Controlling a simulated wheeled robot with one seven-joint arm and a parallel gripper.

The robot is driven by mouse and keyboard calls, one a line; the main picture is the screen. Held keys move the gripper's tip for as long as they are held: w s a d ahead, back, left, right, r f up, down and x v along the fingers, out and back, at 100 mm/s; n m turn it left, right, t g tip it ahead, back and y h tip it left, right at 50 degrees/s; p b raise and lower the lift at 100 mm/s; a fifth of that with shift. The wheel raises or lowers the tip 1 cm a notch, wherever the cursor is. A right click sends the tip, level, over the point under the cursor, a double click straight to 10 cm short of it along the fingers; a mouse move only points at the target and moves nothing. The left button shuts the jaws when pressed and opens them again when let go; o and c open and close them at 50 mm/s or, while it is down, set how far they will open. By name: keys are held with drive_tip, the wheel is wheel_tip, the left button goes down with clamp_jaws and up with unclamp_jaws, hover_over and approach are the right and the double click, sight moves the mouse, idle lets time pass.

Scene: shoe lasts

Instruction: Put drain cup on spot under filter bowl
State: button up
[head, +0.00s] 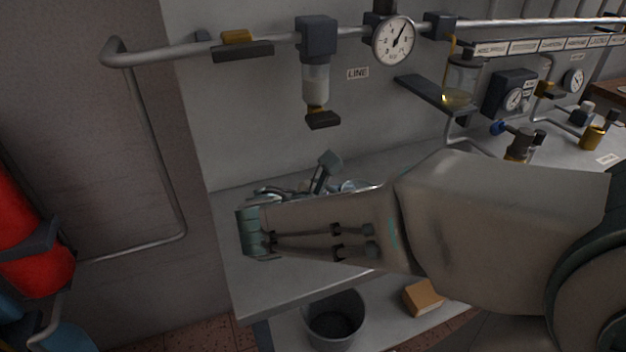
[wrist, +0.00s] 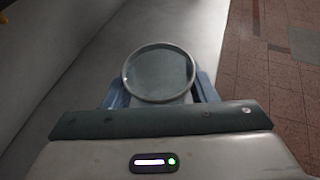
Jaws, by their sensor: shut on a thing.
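My gripper (wrist: 160,88) is shut on the drain cup (wrist: 158,70), a round clear cup with a pale rim, in the wrist view. Its blue-grey fingers show on both sides of the cup. The cup looks empty, with its mouth facing the camera. In the head view my arm crosses in front of the bench and hides most of the gripper and cup. A filter bowl (head: 316,82), clear and whitish, hangs under a dark block on the pipe, above the bench. The bench area below it is partly hidden by my arm, and I cannot make out the spot.
A second bowl (head: 460,85) with yellowish liquid hangs to the right. A pressure gauge (head: 394,40) sits on the pipe (head: 200,48). The grey bench (head: 250,285) has clear room at its left front. A bucket (head: 334,320) and an orange-brown block (head: 423,296) are below.

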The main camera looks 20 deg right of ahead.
drive_tip(key=w+p, duration=0.1)
drive_tip(key=w+r+p, duration=0.1)
drive_tip(key=w+p, duration=0.8)
drive_tip(key=w, duration=0.9)
wheel_tip(320, 180, down, 7)
drive_tip(key=shift+s+d+f, duration=0.1)
drive_tip(key=shift+d+f, duration=0.05)
drive_tip(key=shift+f, duration=0.3)
drive_tip(key=shift+f, duration=0.1)
